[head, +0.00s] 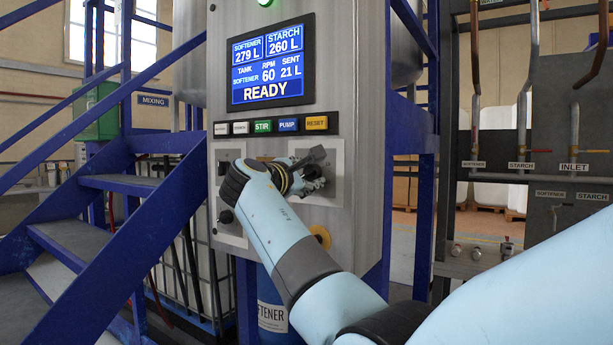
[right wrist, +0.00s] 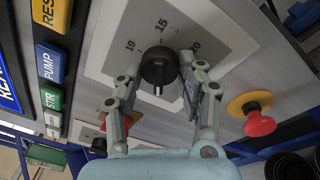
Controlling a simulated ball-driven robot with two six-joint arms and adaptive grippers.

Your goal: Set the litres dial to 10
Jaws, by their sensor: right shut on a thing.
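The litres dial (right wrist: 158,68) is a round black knob on a pale plate (right wrist: 110,62) in the right wrist view. The numbers 10, 15 and 20 show around its far side. A white mark on the knob faces the camera, away from the 15. My right gripper (right wrist: 160,82) has one finger on each side of the knob and is shut on it. In the head view my right gripper (head: 308,172) is at the panel's right-hand plate (head: 336,160) and hides the dial. My left gripper is not in view.
The panel screen (head: 268,62) reads READY, 279 L softener and 260 L starch. A row of buttons (head: 263,125) sits above the plates. A red mushroom button on a yellow base (right wrist: 258,116) is right of the gripper in the wrist view. Blue stairs (head: 110,200) stand left.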

